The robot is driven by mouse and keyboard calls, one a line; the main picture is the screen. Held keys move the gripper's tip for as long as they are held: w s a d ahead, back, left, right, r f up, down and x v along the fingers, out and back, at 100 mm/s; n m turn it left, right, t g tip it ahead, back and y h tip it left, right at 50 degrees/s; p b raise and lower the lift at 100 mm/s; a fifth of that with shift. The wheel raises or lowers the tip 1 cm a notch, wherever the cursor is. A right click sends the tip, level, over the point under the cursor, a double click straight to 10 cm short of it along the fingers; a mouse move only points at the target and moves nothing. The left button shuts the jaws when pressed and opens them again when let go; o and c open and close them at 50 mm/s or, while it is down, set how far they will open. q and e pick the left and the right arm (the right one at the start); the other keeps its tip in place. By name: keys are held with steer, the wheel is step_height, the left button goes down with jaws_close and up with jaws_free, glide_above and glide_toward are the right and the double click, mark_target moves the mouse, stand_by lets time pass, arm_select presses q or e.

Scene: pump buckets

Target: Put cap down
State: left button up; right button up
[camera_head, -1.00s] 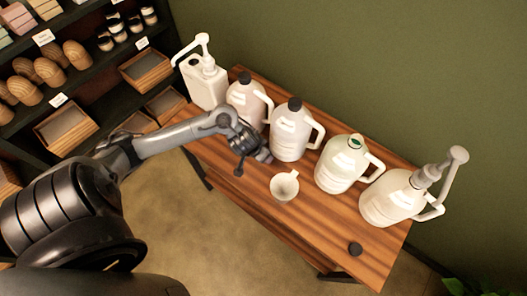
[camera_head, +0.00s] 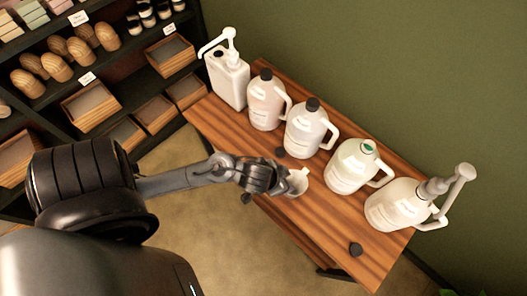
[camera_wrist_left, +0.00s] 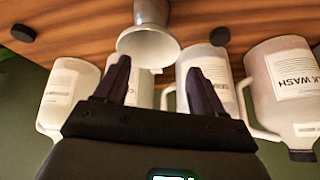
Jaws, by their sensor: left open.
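One black cap (camera_head: 280,153) lies on the wooden table in front of the middle black-capped jug (camera_head: 305,130); it also shows in the wrist view (camera_wrist_left: 220,36). A second black cap (camera_head: 355,249) lies near the table's right front edge and shows at the upper left of the wrist view (camera_wrist_left: 23,33). My left gripper (camera_wrist_left: 162,82) is open and empty, its two fingers spread below the pale cup or funnel (camera_wrist_left: 148,46) in the wrist picture. In the head view that cup (camera_head: 299,181) is partly hidden behind my gripper. My right gripper is not in view.
An uncapped jug with a green opening (camera_head: 354,165) and a jug with a pump (camera_head: 397,204) stand to the right. A black-capped jug (camera_head: 266,100) and a square pump bottle (camera_head: 228,80) stand to the left. Shelves (camera_head: 95,100) fill the upper left. The table's right front is mostly clear.

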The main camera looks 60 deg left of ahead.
arm_select(q)
steer(key=s+d+r+m+g, duration=0.1)
steer(key=s+g, duration=0.1)
steer(key=s, duration=0.6)
steer(key=shift+d+r+h, duration=0.25)
steer(key=shift+h, duration=0.05)
steer(key=shift+w, duration=0.1)
step_height(320, 180, up, 14)
steer(key=p, duration=1.3)
steer(key=shift+f+p, duration=0.2)
steer(key=shift+p, duration=0.1)
